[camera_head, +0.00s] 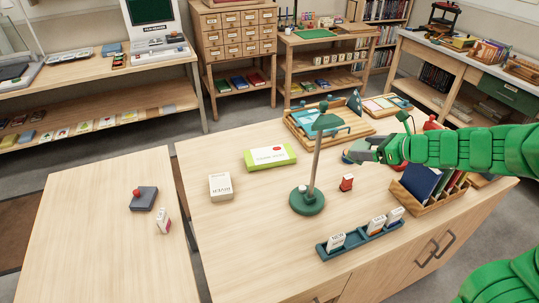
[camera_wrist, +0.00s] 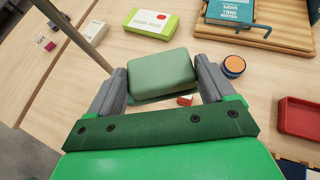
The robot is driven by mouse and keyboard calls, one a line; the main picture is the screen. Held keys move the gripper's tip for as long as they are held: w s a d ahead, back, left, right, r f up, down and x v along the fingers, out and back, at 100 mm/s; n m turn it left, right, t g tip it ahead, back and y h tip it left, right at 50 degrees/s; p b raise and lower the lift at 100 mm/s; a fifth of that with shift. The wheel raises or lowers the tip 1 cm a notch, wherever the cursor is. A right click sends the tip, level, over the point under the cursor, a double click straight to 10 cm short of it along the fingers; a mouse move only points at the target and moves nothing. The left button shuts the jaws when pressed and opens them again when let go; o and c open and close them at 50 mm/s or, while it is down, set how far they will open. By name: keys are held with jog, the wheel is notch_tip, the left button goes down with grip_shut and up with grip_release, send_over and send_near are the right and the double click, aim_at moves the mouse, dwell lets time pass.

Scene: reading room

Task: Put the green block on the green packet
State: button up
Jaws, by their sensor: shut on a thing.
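My gripper (camera_head: 368,150) is over the right part of the main table, to the right of the green lamp's stem. In the wrist view, its grey fingers (camera_wrist: 165,88) are shut on a pale green block (camera_wrist: 162,72) with rounded edges, one finger on each side. The block is held above the tabletop; in the head view it is hard to make out at the fingertips. The green packet (camera_head: 270,157), a flat box with a white label, lies on the table left of the lamp and apart from the block. It also shows in the wrist view (camera_wrist: 151,23).
The green lamp (camera_head: 308,202) stands between my gripper and the packet. A wooden tray (camera_head: 295,128) lies behind the packet, a cream box (camera_head: 220,187) to its left. A teal holder with cards (camera_head: 330,250) is in front. Tabletop around the packet is mostly clear.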

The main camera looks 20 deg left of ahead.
jog(key=w+d+r+m+t+h, duration=0.4)
jog(key=d+m, duration=0.1)
jog(key=d, duration=0.2)
jog(key=w+d+r+m+t+h, duration=0.3)
jog(key=d+r+m+h, duration=0.15)
jog(key=d, duration=0.25)
jog(key=n+g+y, duration=0.9)
jog(key=n, duration=0.3)
send_over(278, 160)
jog(key=shift+m, duration=0.25)
jog(key=f, duration=2.1)
jog(key=shift+a+f, duration=0.3)
jog(key=shift+s+a+r, duration=0.1)
jog(key=shift+r, duration=0.2)
jog(key=shift+n+g+y, duration=0.25)
jog(key=shift+n+g, duration=0.35)
jog(key=shift+g, duration=0.1)
jog(key=r, duration=0.5)
jog(key=shift+d+r, duration=0.35)
jog(key=shift+f, duration=4.7)
jog(key=shift+f, duration=0.1)
